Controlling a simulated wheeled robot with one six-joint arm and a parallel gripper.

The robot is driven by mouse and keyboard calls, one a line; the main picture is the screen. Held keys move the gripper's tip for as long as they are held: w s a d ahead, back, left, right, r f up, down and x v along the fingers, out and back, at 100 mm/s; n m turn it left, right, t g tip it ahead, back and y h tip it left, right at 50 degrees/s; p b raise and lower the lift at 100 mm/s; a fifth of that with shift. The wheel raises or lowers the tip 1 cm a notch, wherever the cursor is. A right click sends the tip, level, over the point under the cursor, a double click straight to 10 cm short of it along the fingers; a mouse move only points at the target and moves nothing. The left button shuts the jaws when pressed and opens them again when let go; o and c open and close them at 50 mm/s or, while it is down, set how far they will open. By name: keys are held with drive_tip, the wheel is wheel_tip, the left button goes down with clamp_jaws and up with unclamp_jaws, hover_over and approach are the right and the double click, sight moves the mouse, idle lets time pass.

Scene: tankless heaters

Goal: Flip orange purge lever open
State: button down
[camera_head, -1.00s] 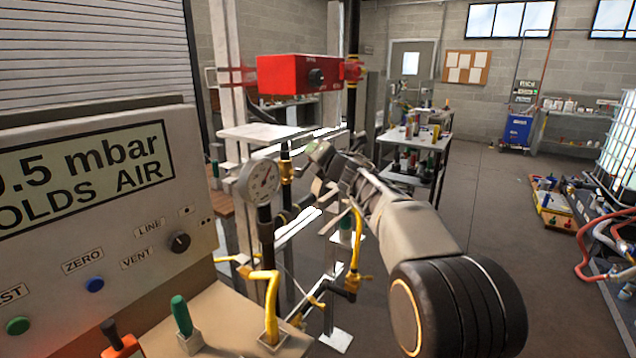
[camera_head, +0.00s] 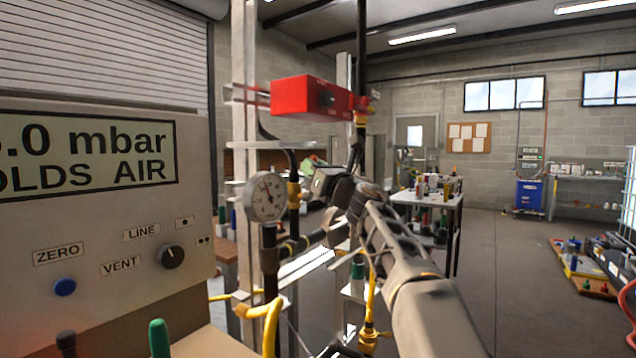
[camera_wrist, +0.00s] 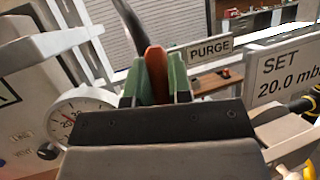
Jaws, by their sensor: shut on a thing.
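The orange purge lever (camera_wrist: 156,72) stands between the two green fingers of my gripper (camera_wrist: 158,78) in the wrist view. The fingers are closed against its sides, and its lower part is hidden behind the gripper body. A PURGE label (camera_wrist: 211,48) is just to the right of it. In the head view my gripper (camera_head: 314,166) is at the pipework, right of the round gauge and below the red box. The lever itself cannot be made out there.
The pressure gauge (camera_head: 267,196) is close left of my gripper. The red box (camera_head: 312,97) hangs above it. A grey panel (camera_head: 100,290) with a display, knob and buttons fills the left. Floor (camera_head: 520,290) to the right is open.

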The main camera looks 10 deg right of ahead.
drive_tip(key=shift+s+a+n+y+b, duration=0.25)
drive_tip(key=shift+n+y+b, duration=0.15)
drive_tip(key=shift+n, duration=0.3)
drive_tip(key=c, duration=1)
unclamp_jaws()
drive_tip(key=shift+c, duration=0.2)
drive_tip(key=b+v, duration=0.4)
drive_tip(key=v, duration=1)
drive_tip(key=shift+w+r, duration=0.1)
drive_tip(key=shift+w, duration=0.05)
